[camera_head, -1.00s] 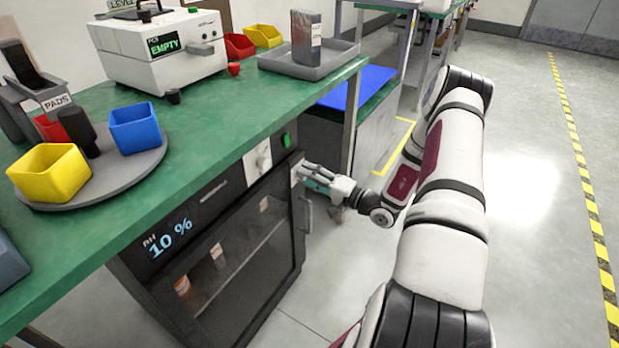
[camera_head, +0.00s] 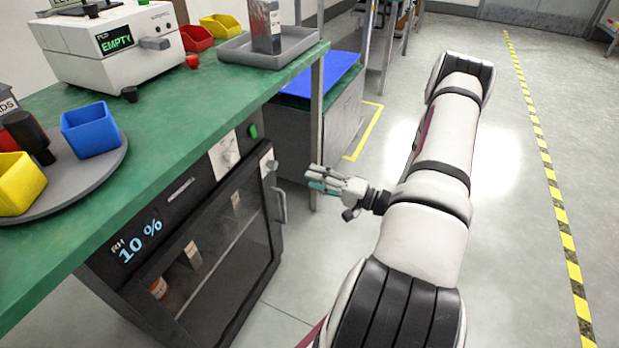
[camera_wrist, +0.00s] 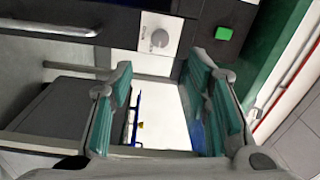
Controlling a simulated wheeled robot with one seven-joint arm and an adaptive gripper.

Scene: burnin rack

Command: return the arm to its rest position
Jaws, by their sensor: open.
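My gripper (camera_head: 318,180) is in the head view, to the right of the dark cabinet under the green bench. It is apart from the cabinet's door handle (camera_head: 279,194) and holds nothing. In the wrist view, my gripper's two teal-padded fingers (camera_wrist: 160,112) stand apart with nothing between them. My white arm stretches from the lower middle of the head view up to the right and bends back to the gripper.
The cabinet (camera_head: 225,255) has a shut-looking glass door and reads 10 %. Above it, the green bench (camera_head: 190,120) holds a turntable with bins, a white machine reading EMPTY (camera_head: 110,45) and a grey tray (camera_head: 238,50). The floor right of my arm is clear.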

